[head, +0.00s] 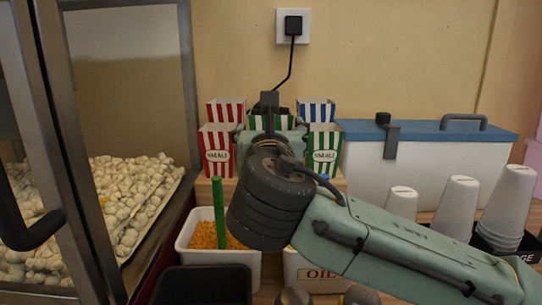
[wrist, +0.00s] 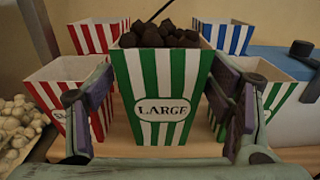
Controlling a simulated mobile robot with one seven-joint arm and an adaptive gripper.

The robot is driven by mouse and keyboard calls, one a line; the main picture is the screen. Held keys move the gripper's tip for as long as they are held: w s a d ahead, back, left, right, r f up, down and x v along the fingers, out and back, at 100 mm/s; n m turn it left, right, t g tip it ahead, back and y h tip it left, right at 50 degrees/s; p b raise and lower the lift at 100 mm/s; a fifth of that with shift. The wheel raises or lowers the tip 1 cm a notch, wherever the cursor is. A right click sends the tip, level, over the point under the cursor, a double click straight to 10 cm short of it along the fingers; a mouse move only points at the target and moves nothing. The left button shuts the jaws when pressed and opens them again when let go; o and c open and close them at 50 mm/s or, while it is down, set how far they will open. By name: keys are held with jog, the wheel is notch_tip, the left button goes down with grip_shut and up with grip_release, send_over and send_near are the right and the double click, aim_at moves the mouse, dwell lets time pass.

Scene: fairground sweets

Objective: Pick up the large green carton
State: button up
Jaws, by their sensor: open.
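The large green carton (wrist: 165,100) stands upright in the middle of the wrist view. It has green and white stripes, a LARGE label and dark lumps heaped at its top. In the head view my arm hides most of it, and only a striped strip of its top (head: 285,123) shows. My gripper (wrist: 162,108) is open, with one finger at the carton's left and one at its right. I cannot tell if the fingers touch it. In the head view my gripper (head: 268,108) is largely hidden by my wrist.
Red-striped cartons (wrist: 72,82) stand at the left. A smaller green carton (wrist: 266,88) is close at the right, and a blue one (wrist: 228,37) behind. A white box with a blue lid (head: 425,160), paper cups (head: 457,205) and a popcorn cabinet (head: 189,95) flank the shelf.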

jog(key=shift+w+f+p, duration=0.1)
jog(key=shift+w+p, duration=0.2)
jog(key=shift+w, duration=1.55)
jog(key=shift+c, duration=0.6)
jog(key=c, duration=0.7)
